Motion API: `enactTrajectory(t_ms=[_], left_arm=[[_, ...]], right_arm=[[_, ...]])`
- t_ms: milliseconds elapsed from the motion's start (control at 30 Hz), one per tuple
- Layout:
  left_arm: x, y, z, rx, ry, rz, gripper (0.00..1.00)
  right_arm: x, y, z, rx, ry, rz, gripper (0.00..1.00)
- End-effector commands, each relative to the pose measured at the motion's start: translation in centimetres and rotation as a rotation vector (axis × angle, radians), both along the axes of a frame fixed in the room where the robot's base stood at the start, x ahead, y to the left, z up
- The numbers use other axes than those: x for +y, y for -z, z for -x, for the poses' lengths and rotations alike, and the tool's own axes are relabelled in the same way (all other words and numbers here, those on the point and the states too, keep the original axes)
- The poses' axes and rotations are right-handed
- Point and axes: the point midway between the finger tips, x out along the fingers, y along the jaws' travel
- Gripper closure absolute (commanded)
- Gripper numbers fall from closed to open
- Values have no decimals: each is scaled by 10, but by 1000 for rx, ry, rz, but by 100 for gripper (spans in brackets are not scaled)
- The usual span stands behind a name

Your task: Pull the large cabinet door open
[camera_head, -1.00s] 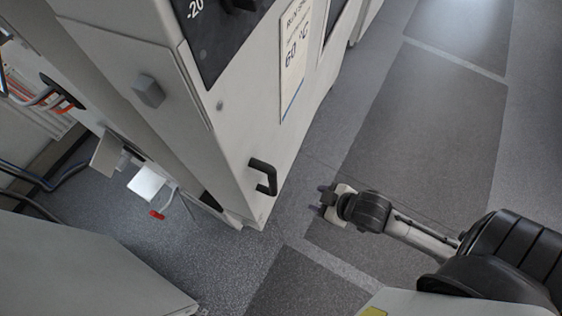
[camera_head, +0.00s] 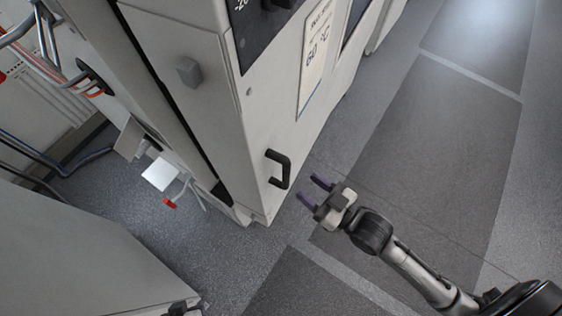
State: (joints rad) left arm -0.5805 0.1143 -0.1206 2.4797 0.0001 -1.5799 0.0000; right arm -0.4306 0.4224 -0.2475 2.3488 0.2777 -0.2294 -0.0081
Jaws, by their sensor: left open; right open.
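The large cabinet door (camera_head: 300,135) is a pale panel with a black bar handle (camera_head: 279,169) low on its front, near its lower left corner. A dark strip (camera_head: 209,172) runs between the door's thick side and the cabinet body; I cannot tell whether it is a gap or a seal. My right gripper (camera_head: 310,189) is open and empty, just right of and below the handle, with its fingers pointing toward it and apart from it. A small dark part at the bottom edge appears to be my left gripper (camera_head: 178,309), mostly cut off and away from the door.
A pale block-shaped unit (camera_head: 90,260) stands at the lower left. A small white plate with a red tip (camera_head: 160,174) and several cables (camera_head: 50,160) are left of the cabinet. The grey floor (camera_head: 420,150) right of the door is clear.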

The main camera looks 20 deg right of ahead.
Motion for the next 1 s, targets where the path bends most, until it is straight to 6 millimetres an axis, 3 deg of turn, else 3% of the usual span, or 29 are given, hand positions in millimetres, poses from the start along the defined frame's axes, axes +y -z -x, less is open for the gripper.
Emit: enactTrajectory(t_ms=[200, 500, 1000], left_arm=[[3, -17, 0, 0, 5, -9, 52], [4, -29, 0, -1, 7, -12, 52], [0, -32, 0, -1, -2, 2, 52]], right_arm=[[20, -5, -38, -1, 0, -2, 52], [37, -2, -72, 0, 0, 0, 52], [43, 0, -82, 1, -1, 0, 52]])
